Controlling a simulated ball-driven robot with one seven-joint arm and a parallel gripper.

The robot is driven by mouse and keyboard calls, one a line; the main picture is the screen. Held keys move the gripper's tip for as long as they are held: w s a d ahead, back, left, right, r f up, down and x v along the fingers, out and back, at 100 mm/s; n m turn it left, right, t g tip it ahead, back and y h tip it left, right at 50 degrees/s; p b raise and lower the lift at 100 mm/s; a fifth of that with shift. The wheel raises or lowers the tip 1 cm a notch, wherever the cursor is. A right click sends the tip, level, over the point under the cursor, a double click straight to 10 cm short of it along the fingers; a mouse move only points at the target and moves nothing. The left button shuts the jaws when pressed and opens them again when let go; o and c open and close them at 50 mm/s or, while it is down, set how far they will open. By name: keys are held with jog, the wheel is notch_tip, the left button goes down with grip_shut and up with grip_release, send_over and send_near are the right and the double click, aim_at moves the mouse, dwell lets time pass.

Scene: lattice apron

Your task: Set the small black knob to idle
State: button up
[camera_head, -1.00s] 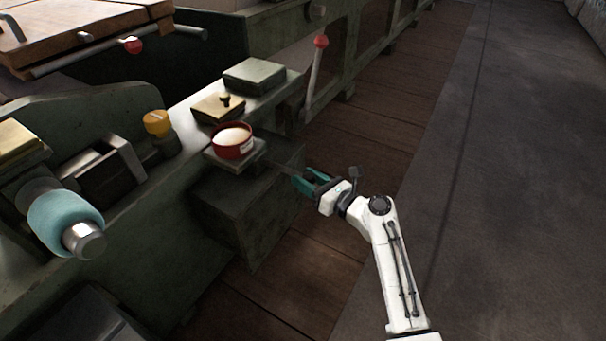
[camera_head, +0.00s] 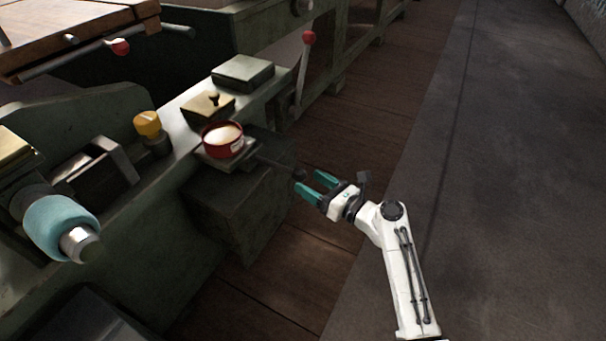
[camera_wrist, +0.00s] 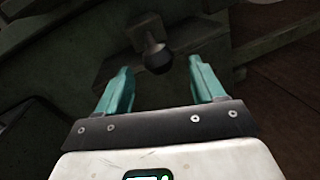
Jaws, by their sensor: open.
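A small black ball knob (camera_head: 298,174) sits at the end of a thin dark rod that sticks out to the right from the green machine bed. In the wrist view the knob (camera_wrist: 158,59) is ahead of my gripper, in line with the gap between its fingers. My gripper (camera_head: 310,181) has teal fingers and is open and empty. In the wrist view the gripper (camera_wrist: 158,75) has its fingers apart, left and right of the knob, with no visible contact. No idle mark can be read.
A red round tin (camera_head: 222,140) stands on the ledge behind the rod. Beyond it are a brass plate (camera_head: 208,108) with a small dark knob and a red-topped lever (camera_head: 304,65). The green box (camera_head: 238,210) is left of my gripper. Floor on the right is clear.

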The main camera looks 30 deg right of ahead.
jog(key=p+v, duration=0.1)
jog(key=v, duration=0.5)
jog(key=shift+s, duration=0.2)
jog(key=s+a+f+n+g+h, duration=0.1)
jog(key=s+a+f+n+g, duration=0.3)
jog(key=s+n, duration=0.5)
jog(key=s+a+f+n+g, duration=0.2)
jog(key=s+f+n+g, duration=0.4)
jog(key=n, duration=0.5)
jog(key=s+d+r+n+g+h, duration=0.1)
jog(key=s+d+n+g+h, duration=0.1)
jog(key=s+n, duration=0.3)
jog(key=s+d+r+n+g+h+p, duration=0.1)
jog(key=s+r+n+g+h, duration=0.2)
jog(key=s, duration=0.4)
jog(key=s+d+n+h, duration=0.2)
jog(key=s+n, duration=0.3)
jog(key=s, duration=0.1)
notch_tip(320, 180, up, 26)
jog(key=p, duration=2.5)
jog(key=shift+f+p, duration=0.2)
jog(key=shift+p, duration=0.15)
jog(key=shift+a, duration=0.1)
